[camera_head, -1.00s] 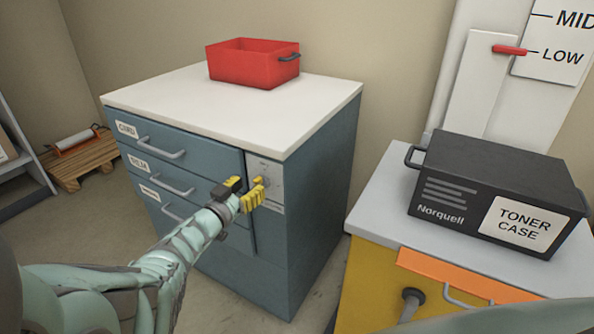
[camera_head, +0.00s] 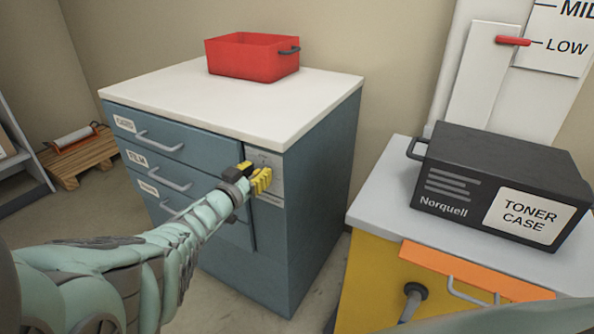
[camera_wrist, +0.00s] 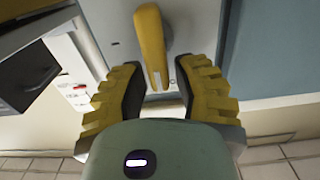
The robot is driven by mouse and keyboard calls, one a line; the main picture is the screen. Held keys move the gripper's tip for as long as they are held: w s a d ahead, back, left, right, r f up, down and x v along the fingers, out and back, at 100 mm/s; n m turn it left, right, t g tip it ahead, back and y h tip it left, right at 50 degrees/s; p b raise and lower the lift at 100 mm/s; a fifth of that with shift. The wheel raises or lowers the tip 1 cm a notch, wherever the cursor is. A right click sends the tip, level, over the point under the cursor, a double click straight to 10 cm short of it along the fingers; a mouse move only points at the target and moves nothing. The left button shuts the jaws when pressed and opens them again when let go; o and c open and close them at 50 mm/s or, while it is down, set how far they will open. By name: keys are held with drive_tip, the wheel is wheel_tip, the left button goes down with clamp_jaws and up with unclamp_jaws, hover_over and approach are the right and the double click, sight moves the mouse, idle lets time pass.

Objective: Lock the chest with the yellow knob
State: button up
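The chest (camera_head: 320,190) is a blue-grey drawer cabinet with a white top. A pale lock plate (camera_head: 271,160) is at the upper right of its front. In the wrist view the yellow knob (camera_wrist: 152,45) is a long bar on the plate. My gripper (camera_head: 256,178) is at the plate and hides the knob in the head view. In the wrist view my gripper (camera_wrist: 158,92) is open, with a yellow-padded finger on either side of the knob's near end. Gaps show between knob and fingers, so it is not gripped.
A red bin (camera_head: 252,58) sits on the chest top. To the right, a black toner case (camera_head: 460,160) stands on a grey-topped yellow cabinet (camera_head: 370,285). Behind it is a wall panel with a red slider (camera_head: 513,41) at LOW. A pallet (camera_head: 80,165) lies on the floor at left.

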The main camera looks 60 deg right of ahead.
sight(274, 179)
clamp_jaws()
drive_tip(key=shift+m, duration=0.3)
drive_tip(key=s+m+b, duration=0.1)
drive_tip(key=m, duration=0.3)
drive_tip(key=s+f+m+b, duration=0.1)
drive_tip(key=m+b, duration=0.1)
drive_tip(key=m, duration=0.3)
drive_tip(key=f+m+b, duration=0.1)
drive_tip(key=m, duration=0.3)
drive_tip(key=shift+s+d+f+m+b, duration=0.1)
drive_tip(key=shift+s+f+m+b, duration=0.05)
drive_tip(key=shift+s+m+b, duration=0.2)
drive_tip(key=shift+s+f+m+b, duration=0.1)
drive_tip(key=shift+f+m+b, duration=0.1)
drive_tip(key=shift+m+b, duration=0.5)
drive_tip(key=shift+f+m+b, duration=0.2)
drive_tip(key=shift+m+b, duration=0.05)
drive_tip(key=shift+m, duration=1)
